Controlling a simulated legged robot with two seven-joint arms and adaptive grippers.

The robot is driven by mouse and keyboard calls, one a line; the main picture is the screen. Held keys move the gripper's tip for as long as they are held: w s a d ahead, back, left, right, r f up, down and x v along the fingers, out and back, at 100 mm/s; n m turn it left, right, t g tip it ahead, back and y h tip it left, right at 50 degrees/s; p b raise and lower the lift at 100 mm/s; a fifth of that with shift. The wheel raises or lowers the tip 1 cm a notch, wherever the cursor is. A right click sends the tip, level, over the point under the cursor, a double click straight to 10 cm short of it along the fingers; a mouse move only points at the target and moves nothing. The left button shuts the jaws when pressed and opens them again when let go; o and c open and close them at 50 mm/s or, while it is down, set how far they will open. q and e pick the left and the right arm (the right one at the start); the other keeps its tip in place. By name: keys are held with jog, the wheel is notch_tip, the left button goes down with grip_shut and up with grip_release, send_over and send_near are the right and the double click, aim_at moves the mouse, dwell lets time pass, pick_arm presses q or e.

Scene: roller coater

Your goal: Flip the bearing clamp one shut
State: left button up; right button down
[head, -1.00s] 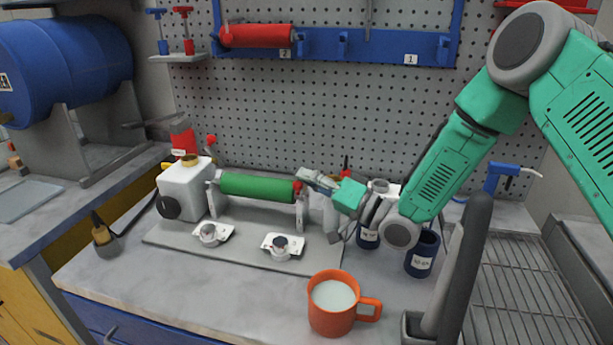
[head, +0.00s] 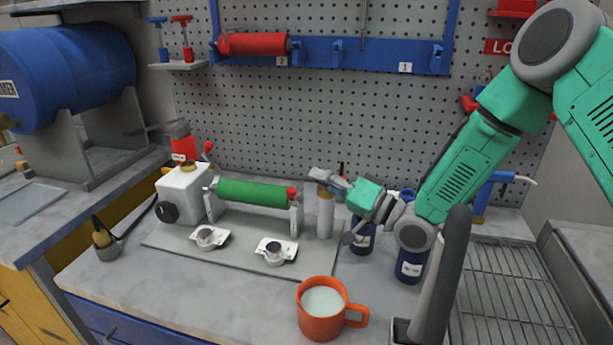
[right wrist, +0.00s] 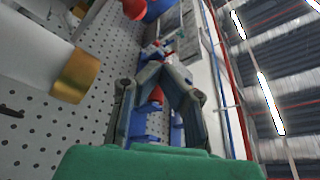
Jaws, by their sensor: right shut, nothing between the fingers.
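The roller coater holds a green roller (head: 254,193) between two upright brackets above a grey base plate (head: 225,253). A red knob (head: 291,192) sits at the roller's right end, on top of the right bracket (head: 295,215); this looks like a bearing clamp, but whether it is open or shut is too small to tell. My right gripper (head: 318,176) is just right of and a little above this knob, apart from it. It is shut and empty; its fingers meet in the right wrist view (right wrist: 160,62). My left gripper is not in view.
A white motor box (head: 182,192) stands left of the roller. Two dials (head: 274,251) sit on the plate's front. An orange mug (head: 322,308) stands in front; dark blue cups (head: 410,266) stand to the right. A red roller (head: 254,44) hangs on the pegboard.

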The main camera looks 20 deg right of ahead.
jog(key=shift+s+d+f+b, duration=0.1)
jog(key=shift+s+d+f, duration=0.2)
jog(key=shift+s+d, duration=0.3)
jog(key=shift+s+d+f+b, duration=0.15)
jog(key=shift+s+d+f, duration=0.25)
jog(key=shift+d, duration=0.3)
jog(key=shift+s+d+f+b, duration=0.1)
jog(key=shift+s+d+f, duration=0.15)
jog(key=shift+s+d, duration=0.35)
